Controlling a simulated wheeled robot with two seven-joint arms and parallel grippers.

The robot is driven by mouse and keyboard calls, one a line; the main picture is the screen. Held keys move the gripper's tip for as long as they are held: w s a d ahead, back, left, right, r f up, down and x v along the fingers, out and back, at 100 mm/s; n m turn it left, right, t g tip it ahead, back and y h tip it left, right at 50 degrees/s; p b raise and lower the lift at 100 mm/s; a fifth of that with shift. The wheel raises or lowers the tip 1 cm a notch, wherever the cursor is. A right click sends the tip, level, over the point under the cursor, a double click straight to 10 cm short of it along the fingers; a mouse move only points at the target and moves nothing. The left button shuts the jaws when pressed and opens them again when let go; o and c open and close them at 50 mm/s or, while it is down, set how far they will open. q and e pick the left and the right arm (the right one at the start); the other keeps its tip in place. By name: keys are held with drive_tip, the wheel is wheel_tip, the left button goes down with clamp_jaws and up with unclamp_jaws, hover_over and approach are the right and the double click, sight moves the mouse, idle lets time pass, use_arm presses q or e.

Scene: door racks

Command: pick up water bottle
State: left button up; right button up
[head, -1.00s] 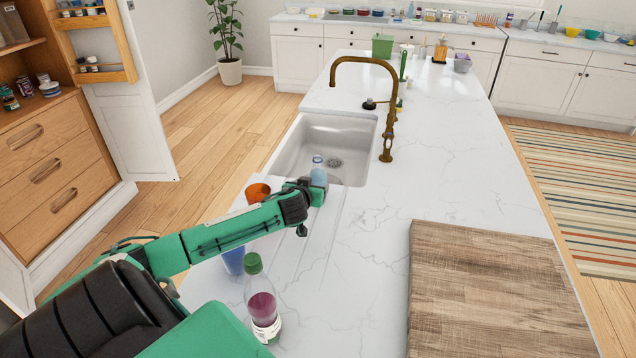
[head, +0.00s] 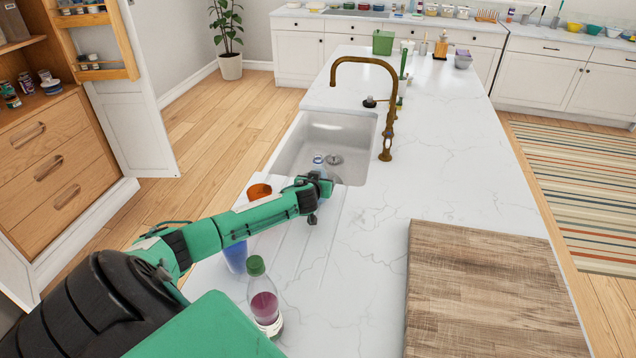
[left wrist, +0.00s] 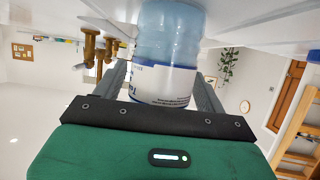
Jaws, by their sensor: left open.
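The water bottle, clear blue with a white label, stands at the sink's near edge in the head view (head: 318,161). Only its top shows there; my left gripper (head: 318,186) hides the rest. In the left wrist view the bottle (left wrist: 168,35) is large and centred, its label low in the picture. The open fingers of my left gripper (left wrist: 162,78) lie on either side of it. I cannot tell whether either finger touches it. My right gripper is in neither view.
An orange cup (head: 259,191), a blue cup (head: 235,256) and a green-capped bottle with dark red contents (head: 265,305) stand close to my left arm. The sink (head: 290,160) and brass faucet (head: 386,110) are beyond. A wooden board (head: 490,290) lies at right.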

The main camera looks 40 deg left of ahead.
use_arm(q)
drive_tip(key=c, duration=1.2)
drive_tip(key=shift+c, duration=0.4)
drive_tip(key=shift+r, duration=0.25)
wheel_tip(320, 180, up, 20)
drive_tip(key=b, duration=0.4)
drive_tip(key=shift+f, duration=0.25)
